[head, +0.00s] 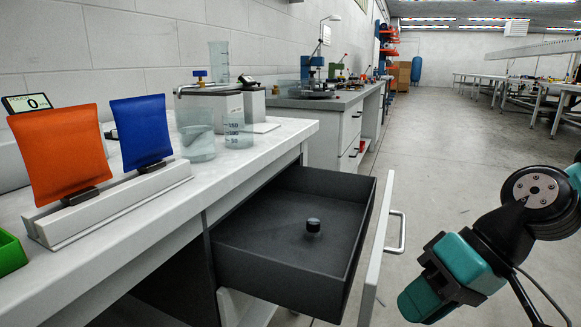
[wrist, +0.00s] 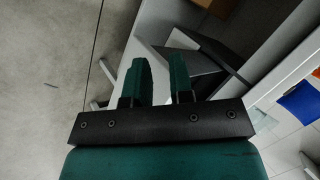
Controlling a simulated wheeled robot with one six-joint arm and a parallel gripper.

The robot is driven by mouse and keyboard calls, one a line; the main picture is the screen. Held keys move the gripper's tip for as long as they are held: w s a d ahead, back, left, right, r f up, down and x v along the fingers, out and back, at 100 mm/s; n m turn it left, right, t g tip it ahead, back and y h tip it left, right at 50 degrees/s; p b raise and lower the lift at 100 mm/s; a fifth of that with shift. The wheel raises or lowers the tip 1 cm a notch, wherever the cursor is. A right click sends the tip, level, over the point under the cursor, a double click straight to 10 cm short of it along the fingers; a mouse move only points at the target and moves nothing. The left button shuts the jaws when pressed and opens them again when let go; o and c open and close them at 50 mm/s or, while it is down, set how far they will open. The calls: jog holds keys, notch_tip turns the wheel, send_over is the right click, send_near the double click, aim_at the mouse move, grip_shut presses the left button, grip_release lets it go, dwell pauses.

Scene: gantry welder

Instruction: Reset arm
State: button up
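My gripper (wrist: 160,75) shows in the wrist view with its two dark green fingers apart and nothing between them. Part of my arm (head: 468,265) is at the lower right of the head view, to the right of the open drawer and apart from it. The dark grey drawer (head: 265,262) is pulled out from under the bench.
The drawer's white front and handle (head: 397,232) jut into the aisle near my arm. The white bench (head: 262,143) carries beakers (head: 238,128), an orange pouch (head: 62,152) and a blue pouch (head: 140,130) in a white rack, and a green bin (head: 10,252). Open floor (head: 440,140) lies beyond.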

jog(key=s+a+r+n+h, duration=0.2)
jog(key=s+n+h, duration=0.1)
jog(key=s, duration=0.4)
notch_tip(320, 180, up, 34)
jog(key=p, duration=3.3)
jog(key=shift+s+d+p, duration=0.2)
jog(key=shift+s+p, duration=0.1)
jog(key=shift+p, duration=0.05)
